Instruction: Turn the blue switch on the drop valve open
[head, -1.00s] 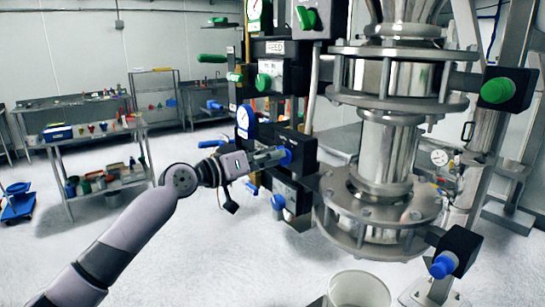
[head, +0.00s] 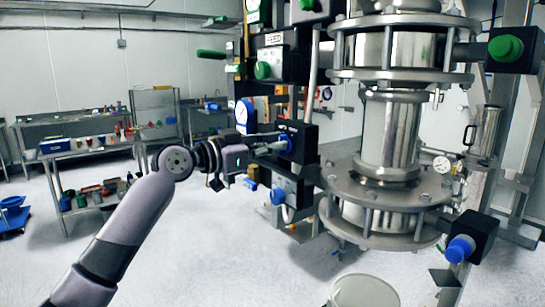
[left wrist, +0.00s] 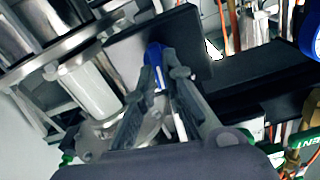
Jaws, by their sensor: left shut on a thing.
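The blue switch (head: 287,143) sits on the front of a black valve box (head: 303,137) left of the steel column. My left gripper (head: 276,147) reaches it from the left and is shut on it. In the left wrist view, the blue switch (left wrist: 153,54) stands between the two fingers of my left gripper (left wrist: 160,78), in front of a dark plate. The fingers partly cover the switch, so its exact angle is hard to tell. My right gripper is not in view.
A second blue switch (head: 278,196) is just below, and a blue knob (head: 460,249) is at lower right. Green knobs (head: 506,47) sit higher up. The flanged steel column (head: 390,135) stands close on the right. A pale bucket (head: 364,291) is below.

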